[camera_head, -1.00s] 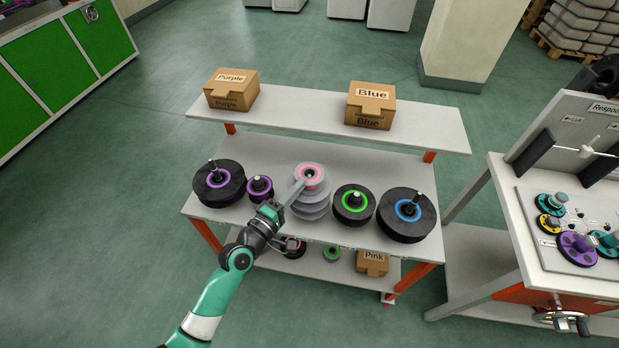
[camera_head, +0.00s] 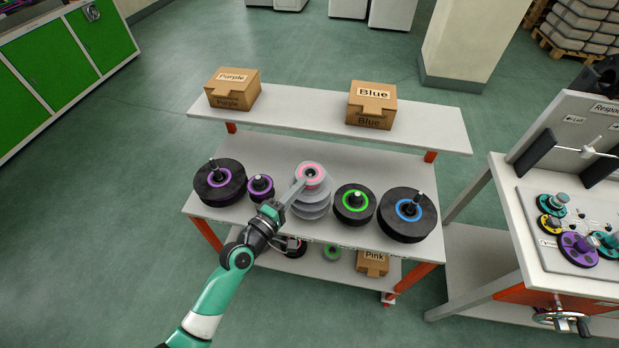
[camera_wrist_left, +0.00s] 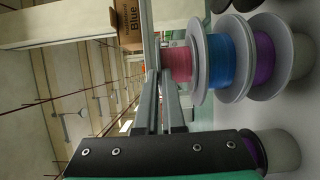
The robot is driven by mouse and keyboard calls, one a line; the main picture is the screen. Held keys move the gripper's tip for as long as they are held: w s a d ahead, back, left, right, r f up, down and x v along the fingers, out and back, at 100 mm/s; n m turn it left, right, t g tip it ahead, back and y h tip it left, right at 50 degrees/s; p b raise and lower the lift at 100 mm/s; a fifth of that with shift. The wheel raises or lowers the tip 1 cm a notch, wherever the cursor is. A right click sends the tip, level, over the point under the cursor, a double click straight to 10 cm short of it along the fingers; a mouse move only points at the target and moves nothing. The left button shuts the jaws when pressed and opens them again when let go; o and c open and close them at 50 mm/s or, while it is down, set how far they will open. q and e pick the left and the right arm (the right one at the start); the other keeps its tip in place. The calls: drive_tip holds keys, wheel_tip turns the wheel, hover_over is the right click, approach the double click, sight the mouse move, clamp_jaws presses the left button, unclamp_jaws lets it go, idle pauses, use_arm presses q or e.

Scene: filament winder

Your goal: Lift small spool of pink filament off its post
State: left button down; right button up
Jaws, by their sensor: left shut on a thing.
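The small pink spool (camera_head: 312,168) is the top one of a stack of grey-flanged spools in the middle of the table. In the left wrist view, turned sideways, its pink filament (camera_wrist_left: 178,60) shows beside a blue spool (camera_wrist_left: 220,62) and a purple spool (camera_wrist_left: 264,57) below it. My left gripper (camera_head: 299,185) reaches in from the front left and is shut on the pink spool at its upper flange. In the left wrist view its fingers (camera_wrist_left: 153,78) meet the flange edge. Whether the pink spool is clear of the post is hidden. My right gripper is not in view.
Black spools with purple (camera_head: 220,182) and green (camera_head: 354,204) rings flank the stack, as do a small purple-ringed one (camera_head: 261,188) and a large blue-ringed one (camera_head: 406,214). Purple (camera_head: 232,91) and Blue (camera_head: 371,106) boxes stand on the back shelf, a Pink box (camera_head: 372,264) below.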

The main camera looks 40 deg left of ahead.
use_arm(q)
drive_tip(key=shift+r+p, duration=0.6)
drive_tip(key=shift+r, duration=0.05)
wheel_tip(320, 180, up, 3)
drive_tip(key=shift+f+p, duration=0.1)
drive_tip(key=shift+p, duration=1.15)
drive_tip(key=s+d+r+p, duration=0.7)
drive_tip(key=s+r+p, duration=0.2)
drive_tip(key=p, duration=0.7)
drive_tip(key=s, duration=0.2)
drive_tip(key=shift+s+d, duration=0.3)
drive_tip(key=shift+s, duration=0.1)
